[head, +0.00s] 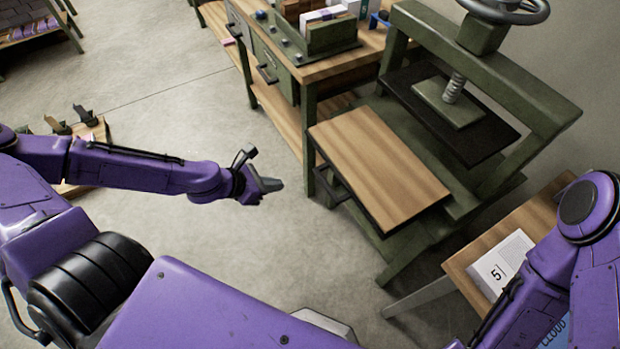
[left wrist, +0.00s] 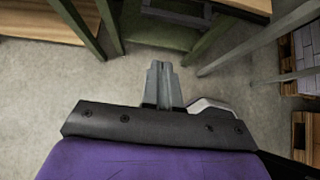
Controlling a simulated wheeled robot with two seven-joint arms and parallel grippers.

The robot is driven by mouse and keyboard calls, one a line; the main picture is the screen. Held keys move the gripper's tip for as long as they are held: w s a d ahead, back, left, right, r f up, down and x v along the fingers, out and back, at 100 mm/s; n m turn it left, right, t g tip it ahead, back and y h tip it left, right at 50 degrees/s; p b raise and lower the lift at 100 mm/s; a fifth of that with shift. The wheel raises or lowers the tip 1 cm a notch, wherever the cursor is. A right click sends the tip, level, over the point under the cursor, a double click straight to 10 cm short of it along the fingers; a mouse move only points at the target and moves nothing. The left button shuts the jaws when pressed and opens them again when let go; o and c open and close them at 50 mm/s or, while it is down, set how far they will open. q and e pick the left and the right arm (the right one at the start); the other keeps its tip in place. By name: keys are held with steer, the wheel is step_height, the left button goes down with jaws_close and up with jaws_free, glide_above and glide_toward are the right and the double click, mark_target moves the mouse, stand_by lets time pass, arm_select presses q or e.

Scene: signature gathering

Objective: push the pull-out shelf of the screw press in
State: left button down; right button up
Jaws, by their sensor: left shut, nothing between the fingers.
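The screw press (head: 450,120) is a green frame with a handwheel at the top and a screw carrying a plate. Its pull-out shelf (head: 378,165) has a wooden top and sticks out toward me, with a dark handle (head: 331,187) on its front edge. My left gripper (head: 272,185) is shut and empty, to the left of the shelf's front edge and apart from it. In the left wrist view its fingers (left wrist: 160,78) are together, pointing at green legs and a dark edge. My right arm is at the lower right; its gripper is out of view.
A workbench (head: 340,66) with drawers stands left of the press. A small wooden table (head: 540,212) with a sheet marked 5 (head: 497,268) stands to the right, beside my right arm. Bare floor (head: 230,120) lies around my left gripper.

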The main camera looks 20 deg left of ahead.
arm_select(q)
steer(key=w+d+r+b+x, duration=0.1)
steer(key=b+x, duration=0.6)
steer(key=x, duration=0.5)
steer(key=shift+w+r, duration=0.25)
steer(key=shift+w, duration=0.1)
